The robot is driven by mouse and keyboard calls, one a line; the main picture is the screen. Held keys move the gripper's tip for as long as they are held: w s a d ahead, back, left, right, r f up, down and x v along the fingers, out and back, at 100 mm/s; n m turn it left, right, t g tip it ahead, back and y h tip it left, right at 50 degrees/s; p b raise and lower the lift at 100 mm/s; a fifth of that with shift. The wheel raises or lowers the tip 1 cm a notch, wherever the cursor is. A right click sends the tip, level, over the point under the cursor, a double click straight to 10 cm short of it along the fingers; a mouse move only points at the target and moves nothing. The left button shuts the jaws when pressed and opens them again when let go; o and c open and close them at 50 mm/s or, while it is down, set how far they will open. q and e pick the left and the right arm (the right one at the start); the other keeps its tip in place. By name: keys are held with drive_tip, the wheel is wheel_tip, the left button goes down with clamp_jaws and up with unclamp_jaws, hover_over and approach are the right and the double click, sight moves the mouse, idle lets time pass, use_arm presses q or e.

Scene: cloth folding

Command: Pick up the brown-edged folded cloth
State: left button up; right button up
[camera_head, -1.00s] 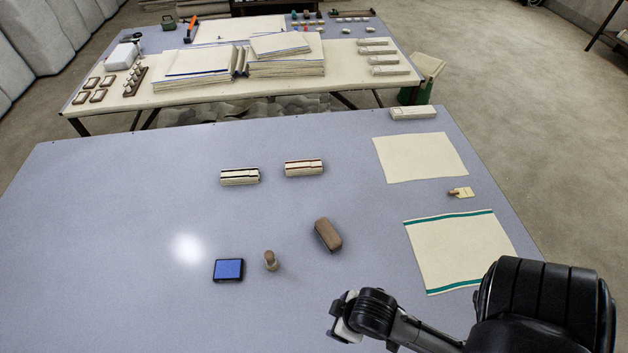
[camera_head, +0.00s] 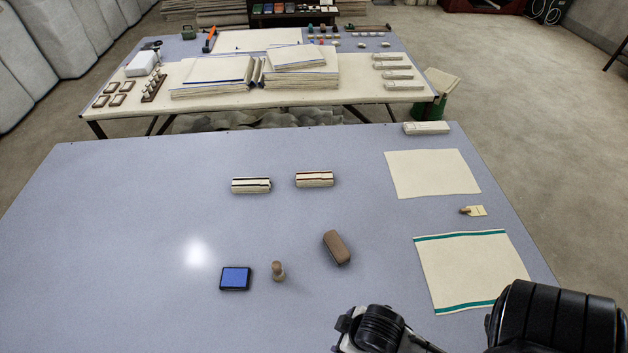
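Two small folded cloths lie side by side near the middle of the near table in the head view. The right one (camera_head: 314,179) has a thin brownish stripe along it and looks like the brown-edged cloth. The left one (camera_head: 251,185) has a dark, nearly black stripe. My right gripper (camera_head: 345,335) is at the bottom edge, well in front of both cloths and apart from them. Its fingers are partly cut off, so its opening cannot be made out. My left gripper is out of view.
A brown block (camera_head: 337,247), a small wooden stamp (camera_head: 278,271) and a blue ink pad (camera_head: 235,278) lie between my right gripper and the cloths. A green-striped cloth (camera_head: 465,270), plain cloth (camera_head: 432,174) and tag (camera_head: 476,211) lie at right. The table's left side (camera_head: 110,240) is clear.

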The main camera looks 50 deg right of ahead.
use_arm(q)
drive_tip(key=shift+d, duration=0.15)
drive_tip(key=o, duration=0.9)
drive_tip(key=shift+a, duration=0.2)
